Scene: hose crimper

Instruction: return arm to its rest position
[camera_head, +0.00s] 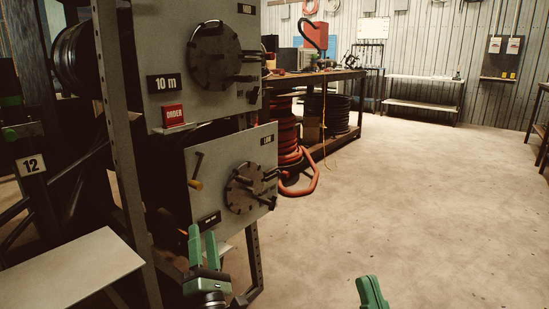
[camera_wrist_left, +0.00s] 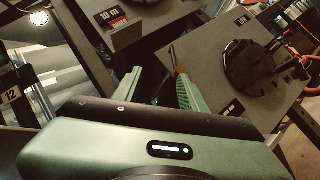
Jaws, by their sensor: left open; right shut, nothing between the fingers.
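My left gripper (camera_head: 203,244) is open and empty, with green fingers pointing up, in front of the lower part of the crimper rack. In the left wrist view its two fingers (camera_wrist_left: 158,92) are spread apart with nothing between them. Behind them are the grey lower panel with its round black disc (camera_wrist_left: 250,68) and the upper panel with the "10 m" label. My right gripper (camera_head: 371,292) shows only as green fingertips at the bottom edge of the head view, shut and empty over the floor.
The rack's lower panel (camera_head: 222,160) tilts outward, with a round disc (camera_head: 250,188) and a yellow-ended lever (camera_head: 196,172). A red "ORDER" box (camera_head: 173,115) sits above. A pale tabletop (camera_head: 70,270) is at lower left. A workbench (camera_head: 312,82) stands behind. Open floor (camera_head: 430,190) lies right.

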